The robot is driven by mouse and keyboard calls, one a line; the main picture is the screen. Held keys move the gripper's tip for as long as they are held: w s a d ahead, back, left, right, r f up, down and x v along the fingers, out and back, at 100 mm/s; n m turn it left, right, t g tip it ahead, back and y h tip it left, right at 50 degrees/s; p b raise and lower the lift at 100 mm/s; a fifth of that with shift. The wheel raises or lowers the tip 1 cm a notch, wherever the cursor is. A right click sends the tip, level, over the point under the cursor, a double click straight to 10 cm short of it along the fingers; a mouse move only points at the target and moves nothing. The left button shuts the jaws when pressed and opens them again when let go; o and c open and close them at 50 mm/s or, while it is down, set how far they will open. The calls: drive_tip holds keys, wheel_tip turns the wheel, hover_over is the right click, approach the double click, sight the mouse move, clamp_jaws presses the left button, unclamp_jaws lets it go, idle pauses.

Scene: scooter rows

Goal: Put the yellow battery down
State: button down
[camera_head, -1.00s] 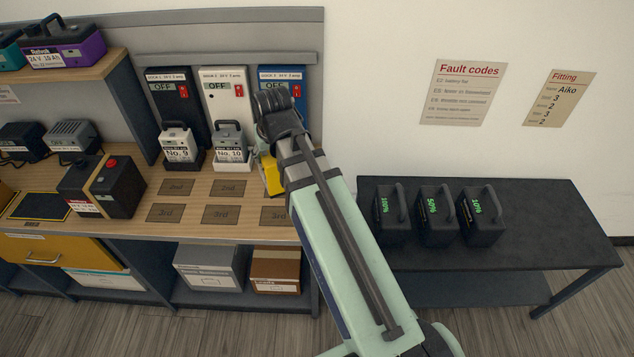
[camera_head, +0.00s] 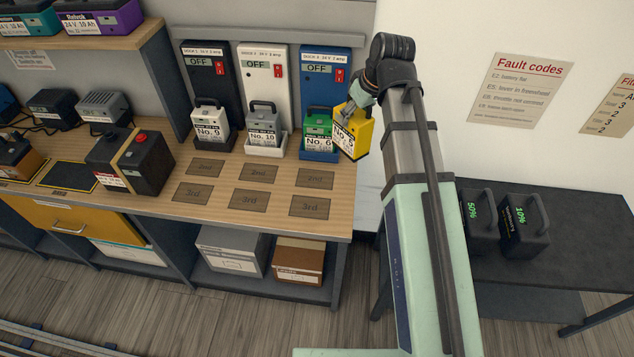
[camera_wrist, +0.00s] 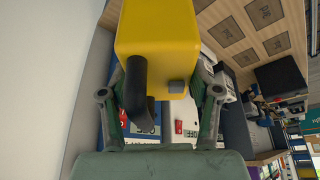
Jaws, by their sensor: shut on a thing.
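The yellow battery (camera_head: 354,137), labelled No. 5, hangs tilted at the right end of the wooden bench, just right of the green battery No. 6 (camera_head: 317,127). My gripper (camera_head: 348,110) is shut on its top handle. In the wrist view the yellow battery (camera_wrist: 155,30) fills the top middle, its dark handle between the fingers of my gripper (camera_wrist: 160,98). I cannot tell whether its base touches the bench. Number 6 stands in the dock of the blue charger (camera_head: 326,72), which the battery and gripper partly hide in the wrist view.
White battery No. 9 (camera_head: 209,128) and grey No. 10 (camera_head: 264,125) stand in the docks to the left. Bench spots marked 2nd (camera_head: 315,179) and 3rd (camera_head: 310,207) are bare. A dark table (camera_head: 585,215) with black batteries (camera_head: 525,225) stands right.

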drive_tip(key=a+r+n+g+y+b, duration=0.25)
drive_tip(key=a+r+n, duration=0.35)
drive_tip(key=a+n, duration=0.35)
wheel_tip(320, 180, down, 20)
drive_tip(key=p, duration=0.3)
drive_tip(key=shift+w+a+r+h, duration=0.2)
drive_tip(key=shift+w+a+h, duration=0.1)
drive_tip(key=shift+h, duration=0.05)
drive_tip(key=shift+f+g, duration=0.15)
drive_tip(key=shift+g, duration=0.1)
drive_tip(key=shift+c, duration=1.2)
unclamp_jaws()
drive_tip(key=b+v, duration=0.1)
drive_tip(key=v, duration=1.1)
drive_tip(key=shift+b, duration=0.4)
